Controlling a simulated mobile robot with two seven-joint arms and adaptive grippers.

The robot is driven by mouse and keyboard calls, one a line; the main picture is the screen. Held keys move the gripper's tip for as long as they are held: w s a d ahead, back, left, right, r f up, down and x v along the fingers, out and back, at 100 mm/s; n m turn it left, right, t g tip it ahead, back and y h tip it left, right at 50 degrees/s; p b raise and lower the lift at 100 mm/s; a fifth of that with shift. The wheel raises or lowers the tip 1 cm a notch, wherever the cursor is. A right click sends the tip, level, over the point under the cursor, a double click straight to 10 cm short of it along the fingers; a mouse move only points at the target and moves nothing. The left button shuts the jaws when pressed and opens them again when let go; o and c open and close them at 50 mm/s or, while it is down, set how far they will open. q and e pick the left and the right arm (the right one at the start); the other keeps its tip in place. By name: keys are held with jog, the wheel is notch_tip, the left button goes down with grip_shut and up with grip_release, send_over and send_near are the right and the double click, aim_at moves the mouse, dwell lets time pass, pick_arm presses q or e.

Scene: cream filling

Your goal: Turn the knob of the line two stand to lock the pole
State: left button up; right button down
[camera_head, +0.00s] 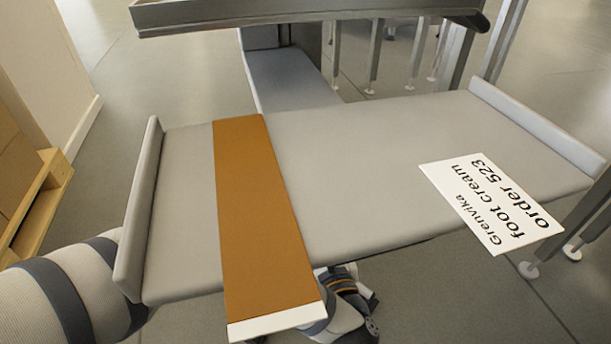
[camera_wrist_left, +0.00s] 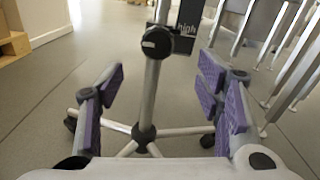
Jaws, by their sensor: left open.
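In the left wrist view, an upright grey pole (camera_wrist_left: 150,92) rises from a stand with spread legs (camera_wrist_left: 143,132). A round black knob (camera_wrist_left: 157,42) with a pale mark on its face sits on the pole. The knob shows between and slightly above the fingertips, apart from both. In the head view the knob and pole are hidden. My right gripper is not in view.
A grey padded surface (camera_head: 370,200) with raised ends and a brown strip (camera_head: 255,200) covers my arm in the head view. A card (camera_head: 490,203) on it reads "Grenvika foot cream order 523". A wooden pallet (camera_head: 38,205) is at left; metal legs (camera_wrist_left: 285,65) stand at right.

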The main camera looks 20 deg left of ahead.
pick_arm(q)
jog(key=b+x, duration=0.3)
jog(key=x, duration=0.7)
jog(key=shift+s+a+b, duration=0.1)
jog(key=shift+a+b, duration=0.2)
jog(key=shift+b, duration=0.1)
jog(key=shift+w+a, duration=0.15)
jog(key=shift+w, duration=0.15)
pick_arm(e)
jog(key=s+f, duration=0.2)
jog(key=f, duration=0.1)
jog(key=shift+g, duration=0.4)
pick_arm(q)
jog(key=c, duration=1.2)
